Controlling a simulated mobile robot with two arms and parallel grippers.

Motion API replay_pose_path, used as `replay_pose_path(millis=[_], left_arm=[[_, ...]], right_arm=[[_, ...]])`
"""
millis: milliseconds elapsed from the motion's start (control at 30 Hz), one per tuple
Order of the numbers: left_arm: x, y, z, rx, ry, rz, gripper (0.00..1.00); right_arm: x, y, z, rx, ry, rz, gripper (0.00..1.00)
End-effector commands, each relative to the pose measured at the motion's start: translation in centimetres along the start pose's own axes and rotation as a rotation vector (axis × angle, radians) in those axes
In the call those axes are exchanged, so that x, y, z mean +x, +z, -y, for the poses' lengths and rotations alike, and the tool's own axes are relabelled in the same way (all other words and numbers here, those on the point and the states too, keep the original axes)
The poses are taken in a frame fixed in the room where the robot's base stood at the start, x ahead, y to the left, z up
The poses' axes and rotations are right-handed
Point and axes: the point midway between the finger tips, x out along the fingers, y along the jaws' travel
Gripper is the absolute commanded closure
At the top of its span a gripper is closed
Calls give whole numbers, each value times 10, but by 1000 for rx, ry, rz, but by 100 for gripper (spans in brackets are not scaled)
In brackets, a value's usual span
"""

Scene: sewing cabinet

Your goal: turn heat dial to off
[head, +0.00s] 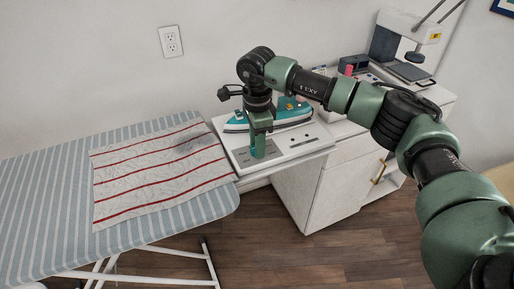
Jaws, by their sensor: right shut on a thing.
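The iron station (308,146) is a white panel at the right end of the ironing board, with a teal and white iron (290,110) resting on its back part. My right gripper (259,153) points down onto a grey patch at the panel's front left. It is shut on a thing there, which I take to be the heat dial. The gripper's fingers hide the dial, so its setting cannot be read. My left gripper is not in view.
A striped ironing board (40,225) fills the left, with a red-striped cloth (150,180) bearing a dark mark. A white cabinet (325,190) stands to the right, with a sewing machine (408,35) behind. A wall outlet (171,42) is above.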

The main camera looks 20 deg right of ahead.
Motion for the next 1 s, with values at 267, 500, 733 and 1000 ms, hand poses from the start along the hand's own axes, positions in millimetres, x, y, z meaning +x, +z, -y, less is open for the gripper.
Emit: replay_pose_path(millis=[267, 500, 733, 1000], left_arm=[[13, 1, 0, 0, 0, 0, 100], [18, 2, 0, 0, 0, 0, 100], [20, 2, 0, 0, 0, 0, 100], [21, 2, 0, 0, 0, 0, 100]], right_arm=[[0, 0, 2, -236, -6, 1, 100], [-2, 0, 2, -387, -7, 0, 100], [-2, -1, 2, -468, -6, 0, 100], [-3, -1, 2, -495, -6, 0, 100]])
